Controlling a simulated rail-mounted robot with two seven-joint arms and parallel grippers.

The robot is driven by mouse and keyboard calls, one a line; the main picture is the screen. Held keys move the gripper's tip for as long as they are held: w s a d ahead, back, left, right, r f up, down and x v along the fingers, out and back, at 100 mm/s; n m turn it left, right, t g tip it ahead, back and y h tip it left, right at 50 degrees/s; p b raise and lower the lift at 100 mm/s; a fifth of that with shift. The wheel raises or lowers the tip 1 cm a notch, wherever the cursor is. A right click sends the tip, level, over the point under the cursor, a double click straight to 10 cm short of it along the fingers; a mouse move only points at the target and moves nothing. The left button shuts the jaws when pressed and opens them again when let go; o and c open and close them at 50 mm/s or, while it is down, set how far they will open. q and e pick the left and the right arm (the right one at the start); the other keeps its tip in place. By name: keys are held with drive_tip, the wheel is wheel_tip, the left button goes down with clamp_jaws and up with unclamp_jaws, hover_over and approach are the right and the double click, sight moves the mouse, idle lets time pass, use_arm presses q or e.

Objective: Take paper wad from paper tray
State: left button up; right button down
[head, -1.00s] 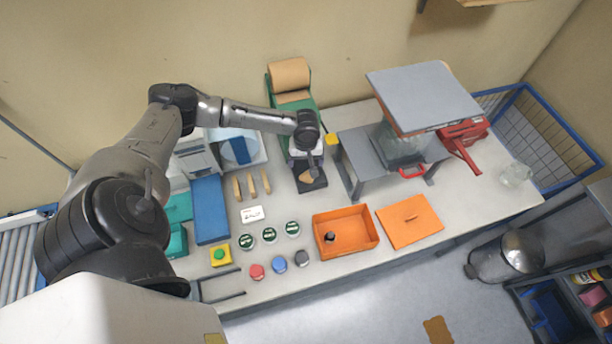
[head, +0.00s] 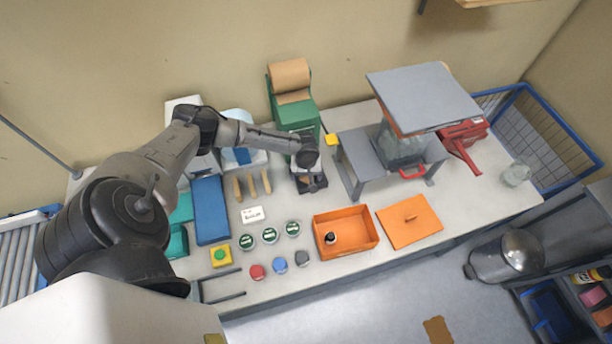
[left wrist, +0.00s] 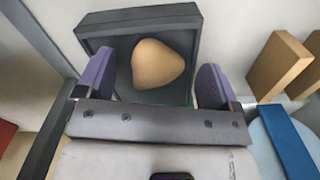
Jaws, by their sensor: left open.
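The tan paper wad (left wrist: 157,63) lies in the dark paper tray (left wrist: 118,22) in the left wrist view. My left gripper (left wrist: 153,88) is open, with one purple finger on each side of the near part of the wad. A gap shows between each finger and the wad. In the head view my left gripper (head: 312,180) is over the tray, in front of the green paper dispenser (head: 308,118). The wad is hidden there by my wrist and gripper. My right gripper is not in view.
An orange box (head: 345,247) holding a small dark item and an orange lid (head: 410,220) lie nearer the front. A grey stand (head: 365,150) is close on the right. Wooden pieces (head: 252,185) lie to the left. Bare table shows between the tray and the box.

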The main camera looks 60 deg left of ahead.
use_arm(q)
drive_tip(key=shift+c, duration=0.3)
drive_tip(key=c, duration=0.9)
drive_tip(key=shift+c, duration=0.2)
